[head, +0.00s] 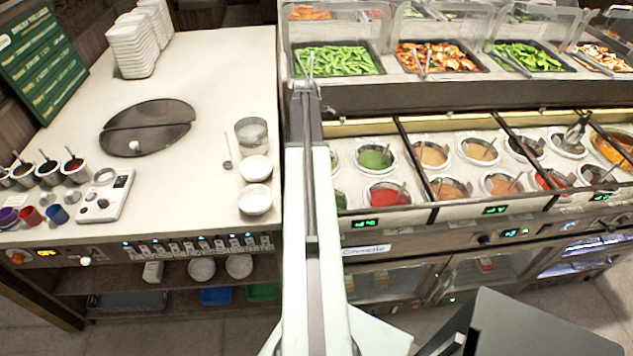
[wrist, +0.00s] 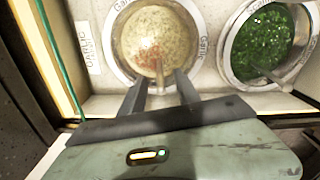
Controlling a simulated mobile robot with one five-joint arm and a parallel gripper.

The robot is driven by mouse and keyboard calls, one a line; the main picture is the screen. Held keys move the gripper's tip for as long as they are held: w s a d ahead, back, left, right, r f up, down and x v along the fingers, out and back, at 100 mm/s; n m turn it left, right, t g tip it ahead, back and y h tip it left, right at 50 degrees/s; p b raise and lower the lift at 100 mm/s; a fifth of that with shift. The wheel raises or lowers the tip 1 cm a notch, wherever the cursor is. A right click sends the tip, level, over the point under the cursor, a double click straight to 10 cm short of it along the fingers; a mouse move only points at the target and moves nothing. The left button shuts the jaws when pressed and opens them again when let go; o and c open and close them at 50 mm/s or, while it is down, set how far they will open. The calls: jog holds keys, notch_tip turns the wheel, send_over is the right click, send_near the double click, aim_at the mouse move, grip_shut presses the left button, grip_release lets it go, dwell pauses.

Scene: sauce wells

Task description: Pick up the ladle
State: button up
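In the wrist view, a ladle handle (wrist: 160,72) stands in a round well of pale, speckled sauce (wrist: 148,32). My gripper (wrist: 161,78) is open, with one dark finger on each side of the handle. Gaps show between the handle and both fingers, so it is not clasped. The ladle's bowl is hidden in the sauce. In the head view my own arm covers this spot, and I cannot make out the fingers or this ladle there.
A well of chopped green sauce (wrist: 262,42) with its own handle is close on the right. More sauce wells, such as the red one (head: 384,194), lie right of my arm. Pans of green beans (head: 345,60) stand behind. A white counter (head: 200,75) is on the left.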

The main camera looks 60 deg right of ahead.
jog(key=shift+f, duration=0.4)
grip_shut()
jog(key=shift+r, duration=0.1)
notch_tip(320, 180, up, 10)
jog(key=p, duration=1)
